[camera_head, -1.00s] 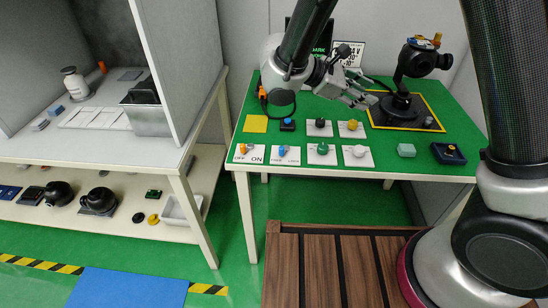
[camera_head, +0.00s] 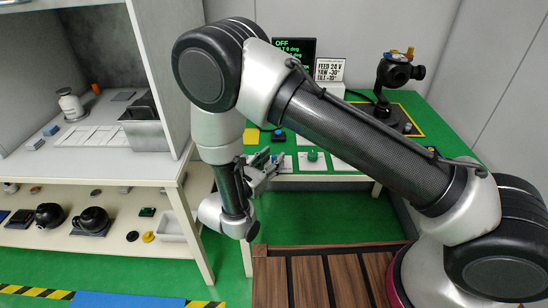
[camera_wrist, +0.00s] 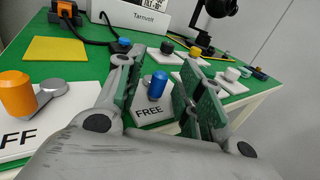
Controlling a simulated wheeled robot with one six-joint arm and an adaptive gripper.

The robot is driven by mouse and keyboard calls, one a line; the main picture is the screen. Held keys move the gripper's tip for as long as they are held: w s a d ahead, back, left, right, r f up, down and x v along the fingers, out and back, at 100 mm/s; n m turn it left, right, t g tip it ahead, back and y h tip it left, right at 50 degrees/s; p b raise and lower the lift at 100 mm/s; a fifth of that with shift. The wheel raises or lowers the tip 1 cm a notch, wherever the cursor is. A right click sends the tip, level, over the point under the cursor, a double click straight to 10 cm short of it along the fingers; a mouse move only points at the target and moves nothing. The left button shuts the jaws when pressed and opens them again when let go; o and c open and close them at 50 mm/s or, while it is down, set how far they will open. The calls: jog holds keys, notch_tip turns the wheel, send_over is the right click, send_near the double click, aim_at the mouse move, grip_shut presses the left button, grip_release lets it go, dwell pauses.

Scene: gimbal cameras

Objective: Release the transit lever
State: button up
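A blue-knobbed lever (camera_wrist: 157,86) with a grey arm stands on a white plate (camera_wrist: 153,113) marked FREE in the wrist view. My gripper (camera_wrist: 156,72) is open, with one finger to each side of the blue knob in that picture. I cannot tell whether the fingers touch it. In the head view my gripper (camera_head: 262,168) is at the table's front left edge and hides much of the plate there. The gimbal camera (camera_head: 398,72) stands on a black base at the back right of the green table.
An orange-knobbed lever (camera_wrist: 17,92) on a white plate is close left of my gripper. A green knob (camera_head: 312,156) is to the right. A yellow square (camera_wrist: 56,49) lies behind. The screen (camera_head: 294,52) reads OFF. A white bench (camera_head: 95,165) stands left.

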jog(key=shift+x, duration=0.95)
grip_shut()
jog(key=shift+h, duration=0.3)
jog(key=shift+w+a+m+g+h, duration=0.1)
jog(key=shift+a+m+g+h, duration=0.05)
jog(key=shift+m+g+h, duration=0.9)
grip_release()
